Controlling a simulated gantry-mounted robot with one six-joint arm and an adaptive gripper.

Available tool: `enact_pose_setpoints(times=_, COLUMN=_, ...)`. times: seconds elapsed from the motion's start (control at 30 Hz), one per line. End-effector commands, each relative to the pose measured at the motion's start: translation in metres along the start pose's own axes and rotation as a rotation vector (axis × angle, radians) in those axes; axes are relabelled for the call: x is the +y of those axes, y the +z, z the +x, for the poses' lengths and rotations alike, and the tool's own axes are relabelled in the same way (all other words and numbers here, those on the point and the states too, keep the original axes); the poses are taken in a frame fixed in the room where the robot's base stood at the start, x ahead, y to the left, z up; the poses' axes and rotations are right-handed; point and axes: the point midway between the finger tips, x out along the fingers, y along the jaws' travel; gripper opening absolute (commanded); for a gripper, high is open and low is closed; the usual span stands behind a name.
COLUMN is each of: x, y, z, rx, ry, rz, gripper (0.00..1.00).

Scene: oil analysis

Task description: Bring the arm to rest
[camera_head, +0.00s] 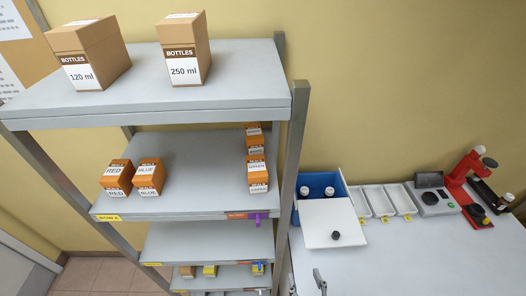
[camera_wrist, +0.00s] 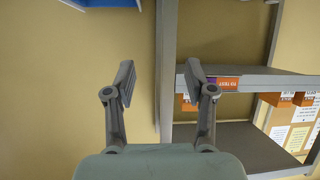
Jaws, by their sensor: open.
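My gripper (camera_wrist: 160,85) shows in the wrist view with its two grey fingers spread apart and nothing between them. Behind it are the yellow wall (camera_wrist: 120,45) and the upright of a grey shelf rack (camera_wrist: 166,60). An orange label sits on the shelf edge right of my right finger. In the head view, a small grey piece at the bottom (camera_head: 319,280), by the left edge of the worktable, may be part of my arm; I cannot tell.
The shelf rack (camera_head: 190,112) holds cardboard bottle boxes (camera_head: 92,52) on top and small orange boxes (camera_head: 148,175) below.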

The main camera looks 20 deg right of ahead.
Motion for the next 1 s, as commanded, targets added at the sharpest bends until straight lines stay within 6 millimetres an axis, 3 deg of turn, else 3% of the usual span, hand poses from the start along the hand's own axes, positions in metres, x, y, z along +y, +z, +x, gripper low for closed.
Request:
enact_pose_setpoints(times=0.03, x=-0.02, y=-0.029, z=-0.003, rx=0.005, ry=-0.042, rz=-0.026, gripper=0.55)
enact_pose_setpoints(times=0.2, x=-0.103, y=-0.117, z=-0.026, rx=-0.005, ry=-0.178, rz=-0.091, gripper=0.55)
enact_pose_setpoints(times=0.3, x=-0.152, y=-0.161, z=-0.053, rx=-0.011, ry=-0.239, rz=-0.102, gripper=0.55)
enact_pose_setpoints(times=0.4, x=-0.183, y=-0.185, z=-0.076, rx=-0.019, ry=-0.274, rz=-0.093, gripper=0.55)
enact_pose_setpoints(times=0.53, x=-0.198, y=-0.194, z=-0.089, rx=-0.027, ry=-0.289, rz=-0.081, gripper=0.55)
enact_pose_setpoints(times=1.0, x=-0.198, y=-0.193, z=-0.088, rx=-0.03, ry=-0.289, rz=-0.08, gripper=0.55)
